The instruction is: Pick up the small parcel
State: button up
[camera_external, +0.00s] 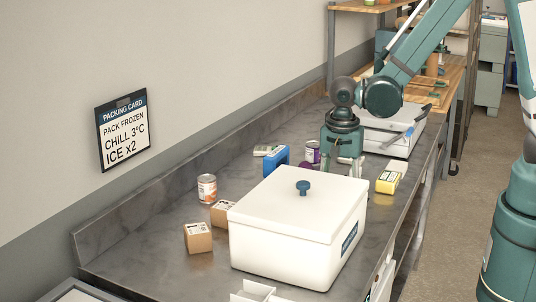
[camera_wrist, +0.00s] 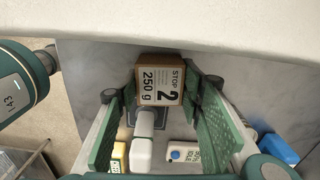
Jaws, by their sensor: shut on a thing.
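In the wrist view, a small brown cardboard parcel (camera_wrist: 161,82) with a label reading "STOP 2 250 g" sits between the green fingers of my gripper (camera_wrist: 163,88). The fingers are closed on its two sides. In the external view my gripper (camera_external: 345,165) points down just behind the white lidded box (camera_external: 290,222). The parcel it holds is hidden there behind the box. Whether the parcel touches the counter, I cannot tell. Two other brown parcels stand on the counter left of the box, one nearer (camera_external: 198,238) and one farther (camera_external: 221,214).
The white box has a blue knob and stands close in front of my gripper. A can (camera_external: 207,188), a blue object (camera_external: 277,160), a purple can (camera_external: 312,152) and a yellow pack (camera_external: 388,181) stand around. The counter's left part (camera_external: 140,240) is clear.

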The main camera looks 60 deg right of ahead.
jog(key=shift+r+p, duration=0.4)
jog(key=shift+r, duration=4.25)
jog(key=w+a+p, duration=0.2)
jog(key=w+p, duration=0.1)
jog(key=w, duration=2.3)
jog(key=shift+r+m+p, duration=0.15)
jog(key=shift+m+p, duration=0.25)
jog(key=shift+f, duration=3.15)
jog(key=shift+f, duration=1.85)
